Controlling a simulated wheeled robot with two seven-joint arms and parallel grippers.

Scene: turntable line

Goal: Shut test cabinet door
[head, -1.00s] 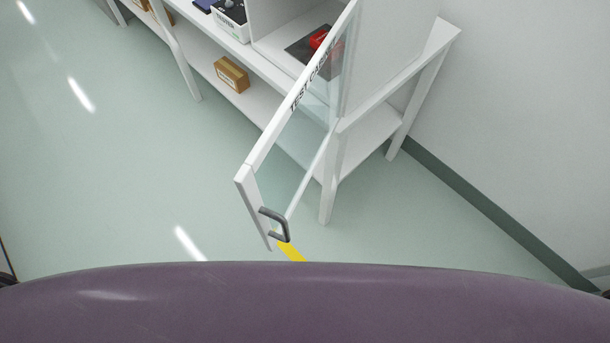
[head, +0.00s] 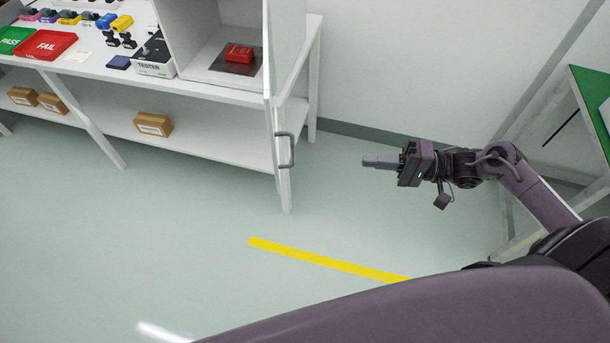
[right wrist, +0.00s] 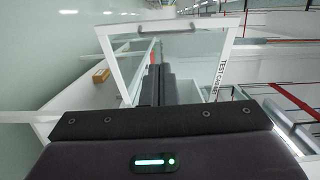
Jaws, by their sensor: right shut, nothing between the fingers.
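The test cabinet (head: 299,35) stands on the white bench, its front open. Its glass door (head: 268,75) stands out from the cabinet toward me, seen almost edge-on, with a grey bar handle (head: 291,150) at its near end. In the right wrist view the white-framed door (right wrist: 228,50) shows face-on, with its lettering and its handle (right wrist: 140,28). My right gripper (head: 366,160) is shut and empty, right of the handle and apart from it, pointing left toward the door. Its fingers also show in the right wrist view (right wrist: 158,88). My left gripper is out of view.
Inside the cabinet a red item (head: 239,54) lies on a dark plate. A tester (head: 153,62), a red FAIL tray (head: 45,45) and a green PASS tray (head: 14,40) are on the bench. A green-topped table (head: 590,90) stands at right. The floor before the door is clear.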

